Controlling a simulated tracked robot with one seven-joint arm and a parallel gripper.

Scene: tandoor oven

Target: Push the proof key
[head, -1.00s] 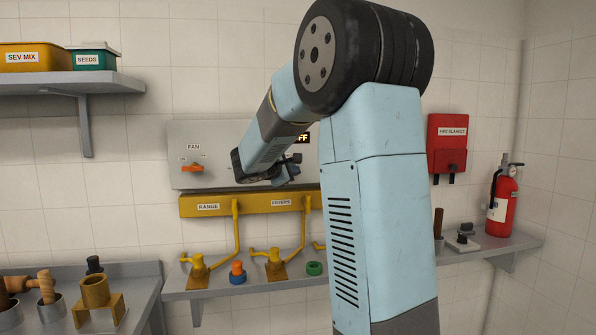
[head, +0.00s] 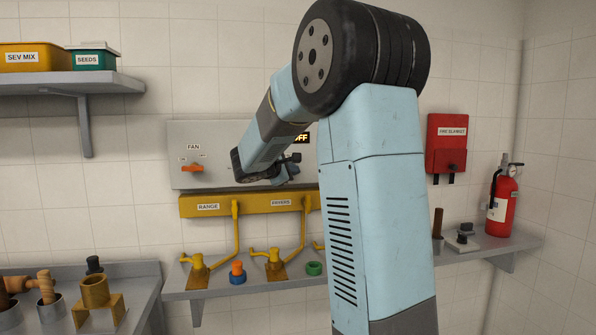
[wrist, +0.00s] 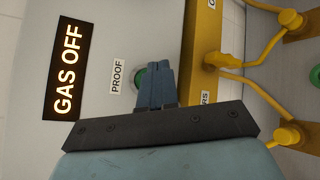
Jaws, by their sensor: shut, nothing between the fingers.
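The proof key is a round green button (wrist: 139,80) beside a white PROOF label (wrist: 117,77) on the grey wall panel in the wrist view. My gripper's shut fingers (wrist: 158,80) cover part of the button; I cannot tell whether they touch it. A lit display (wrist: 67,65) on the same panel reads GAS OFF. In the head view my gripper (head: 293,166) is in front of the panel (head: 220,136), and the proof key is hidden behind my arm.
A yellow rail (head: 250,204) with RANGE and FRYERS labels runs below the panel, with yellow pipes and valves under it. An orange FAN switch (head: 192,168) is at the panel's left. A fire blanket box (head: 447,143) and extinguisher (head: 502,200) are at right.

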